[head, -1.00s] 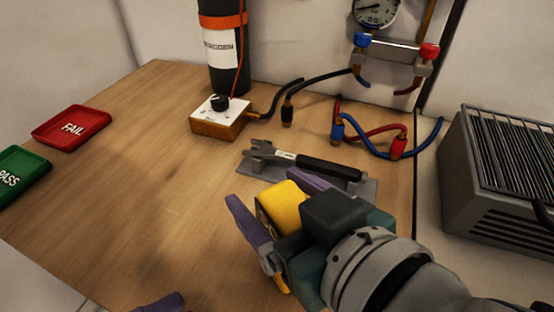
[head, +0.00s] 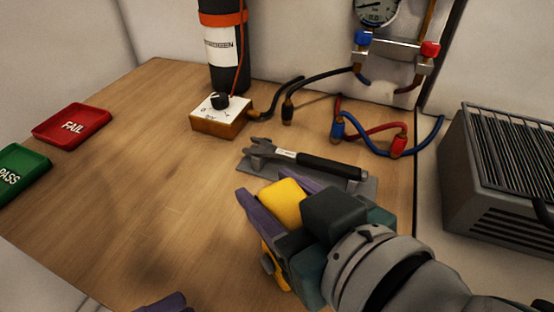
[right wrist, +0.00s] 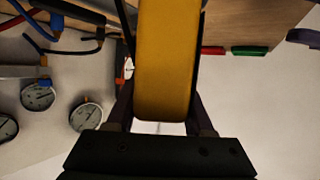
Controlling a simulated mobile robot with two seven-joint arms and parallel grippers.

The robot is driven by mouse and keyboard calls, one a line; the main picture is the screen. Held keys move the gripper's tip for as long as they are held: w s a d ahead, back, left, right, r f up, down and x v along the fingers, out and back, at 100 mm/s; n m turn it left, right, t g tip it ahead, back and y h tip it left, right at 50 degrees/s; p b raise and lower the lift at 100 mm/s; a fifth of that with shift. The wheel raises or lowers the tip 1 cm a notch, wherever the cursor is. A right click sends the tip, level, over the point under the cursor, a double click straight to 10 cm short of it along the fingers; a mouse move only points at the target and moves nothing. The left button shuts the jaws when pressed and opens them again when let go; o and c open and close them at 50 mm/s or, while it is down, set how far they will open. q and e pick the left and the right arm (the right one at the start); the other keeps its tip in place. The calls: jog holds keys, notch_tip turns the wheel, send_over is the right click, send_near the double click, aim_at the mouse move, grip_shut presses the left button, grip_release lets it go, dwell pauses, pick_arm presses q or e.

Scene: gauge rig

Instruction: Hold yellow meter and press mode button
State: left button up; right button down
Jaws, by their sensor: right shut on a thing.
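The yellow meter (head: 287,200) is between the purple fingers of my right gripper (head: 265,188), which is shut on it, above the front right of the table. In the right wrist view the meter's plain yellow side (right wrist: 168,60) fills the space between the fingers. Its face and mode button are hidden from both views. Only a purple finger part of my left gripper (head: 165,303) shows at the bottom edge of the head view, apart from the meter; its opening cannot be judged.
A black-handled wrench (head: 315,162) lies on a grey plate just beyond my right gripper. A white-topped knob box (head: 220,116) and red and blue hoses (head: 372,135) are farther back. Red FAIL (head: 70,125) and green PASS (head: 15,172) trays lie left. The left-middle tabletop is clear.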

pick_arm(q)
grip_shut()
dwell(1.4)
